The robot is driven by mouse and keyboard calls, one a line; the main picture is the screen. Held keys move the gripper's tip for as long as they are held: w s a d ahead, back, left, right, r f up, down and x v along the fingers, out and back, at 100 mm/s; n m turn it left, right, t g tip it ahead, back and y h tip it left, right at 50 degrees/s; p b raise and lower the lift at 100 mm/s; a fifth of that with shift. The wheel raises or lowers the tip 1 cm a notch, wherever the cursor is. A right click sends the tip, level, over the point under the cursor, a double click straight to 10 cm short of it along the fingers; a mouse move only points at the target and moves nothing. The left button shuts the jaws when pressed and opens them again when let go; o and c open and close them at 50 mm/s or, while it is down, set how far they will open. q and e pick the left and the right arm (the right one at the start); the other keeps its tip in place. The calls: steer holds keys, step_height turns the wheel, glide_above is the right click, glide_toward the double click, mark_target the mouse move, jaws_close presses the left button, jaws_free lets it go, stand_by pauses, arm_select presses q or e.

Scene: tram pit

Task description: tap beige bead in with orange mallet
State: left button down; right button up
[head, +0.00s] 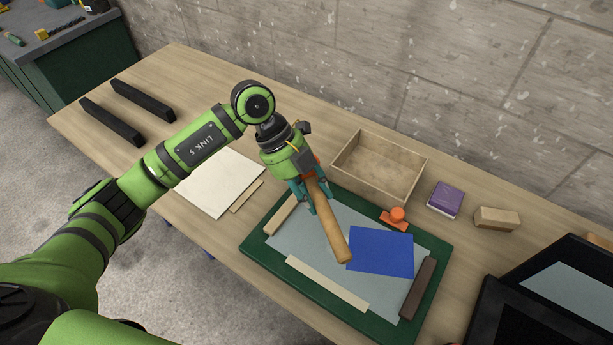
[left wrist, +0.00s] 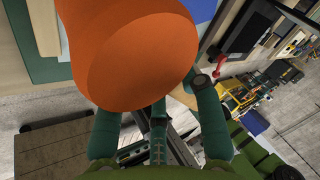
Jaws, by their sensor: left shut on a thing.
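My left gripper (head: 313,200) is shut on the orange mallet (head: 334,232), above the back left part of a green frame (head: 256,245). The wooden handle slants down to the right over the grey panel (head: 350,270); the orange head is mostly hidden by the gripper. In the left wrist view the orange head (left wrist: 130,55) fills the upper middle, close to the fingers. A pale beige bead (head: 327,283) lies along the frame's front side. A tan strip (head: 280,214) lies at the left side and a dark brown strip (head: 418,288) at the right. My right gripper is not in view.
A blue sheet (head: 382,252) lies on the panel. An orange knobbed tool (head: 395,217) sits at the frame's back edge. Behind are an open wooden box (head: 350,156), a purple block (head: 445,199) and a wooden block (head: 497,218). Dark screens (head: 540,300) stand at right.

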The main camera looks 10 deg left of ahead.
arm_select(q)
steer(key=n+t, duration=0.2)
steer(key=n, duration=0.1)
steer(key=w+n, duration=0.1)
steer(key=n, duration=0.1)
steer(key=shift+a+r+t+p, duration=0.2)
steer(key=shift+a+t+p, duration=0.1)
steer(key=shift+t+p, duration=0.1)
steer(key=n, duration=0.1)
steer(key=n+t, duration=0.1)
steer(key=n, duration=0.1)
steer(key=shift+w+a+t, duration=0.35)
steer(key=shift+t, duration=0.05)
steer(key=shift+w+a+f+n+t+y, duration=0.1)
steer(key=shift+w+a+n+t+y, duration=0.15)
steer(key=shift+n+y, duration=0.45)
steer(key=shift+d, duration=0.15)
steer(key=shift+s+f+h, duration=0.1)
steer(key=shift+f+h, duration=0.2)
steer(key=shift+f, duration=0.15)
step_height(320, 180, down, 5)
steer(key=b, duration=0.4)
steer(key=shift+r, duration=0.1)
steer(key=shift+r+p, duration=0.25)
steer(key=shift+p, duration=0.05)
